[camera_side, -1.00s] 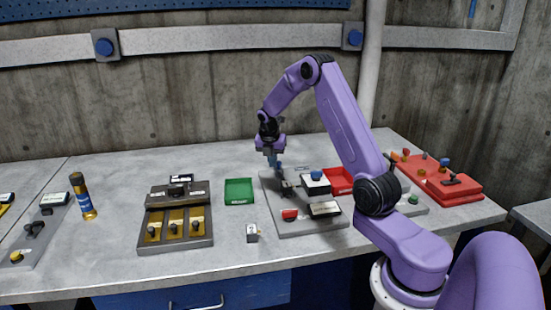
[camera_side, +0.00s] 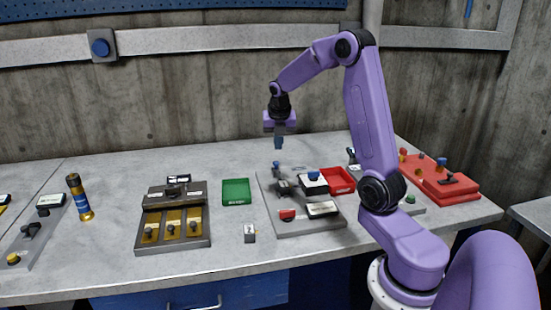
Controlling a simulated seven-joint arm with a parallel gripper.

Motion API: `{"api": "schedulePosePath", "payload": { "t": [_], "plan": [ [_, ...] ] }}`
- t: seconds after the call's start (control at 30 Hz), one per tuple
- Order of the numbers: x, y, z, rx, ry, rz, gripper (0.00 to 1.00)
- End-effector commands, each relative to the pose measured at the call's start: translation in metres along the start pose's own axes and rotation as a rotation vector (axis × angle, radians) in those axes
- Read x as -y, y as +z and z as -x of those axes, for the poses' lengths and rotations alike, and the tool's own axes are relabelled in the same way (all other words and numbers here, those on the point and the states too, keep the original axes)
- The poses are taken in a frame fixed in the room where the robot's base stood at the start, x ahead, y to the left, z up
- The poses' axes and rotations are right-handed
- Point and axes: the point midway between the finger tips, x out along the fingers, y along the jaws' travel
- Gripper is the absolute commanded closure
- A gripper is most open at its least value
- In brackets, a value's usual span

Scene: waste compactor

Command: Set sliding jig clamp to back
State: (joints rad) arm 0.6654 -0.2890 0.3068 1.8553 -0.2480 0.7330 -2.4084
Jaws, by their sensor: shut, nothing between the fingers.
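A grey base plate (camera_side: 303,227) lies on the table right of centre. On its back left part is a small dark clamp-like piece (camera_side: 282,186) with a blue-topped post (camera_side: 276,166) behind it. I take this to be the sliding jig clamp, but its label and exact position are too small to read. My gripper (camera_side: 279,143) points down, shut and empty. It hangs above the back left of the plate, apart from the clamp.
A dark fixture with gold panels (camera_side: 174,229) stands left, a red unit (camera_side: 446,187) right. The table behind the plate is clear.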

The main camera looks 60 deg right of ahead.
Motion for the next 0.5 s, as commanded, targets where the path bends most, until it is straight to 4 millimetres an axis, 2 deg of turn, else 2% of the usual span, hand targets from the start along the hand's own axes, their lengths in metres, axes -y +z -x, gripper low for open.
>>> {"api": "schedulePosePath", "payload": {
  "t": [0.17,0.5],
  "plan": [
    [0.001,-0.001,-0.018,-0.003,0.0,0.008,1.0],
    [0.0,-0.002,-0.08,-0.004,0.0,0.006,1.0]
  ]
}}
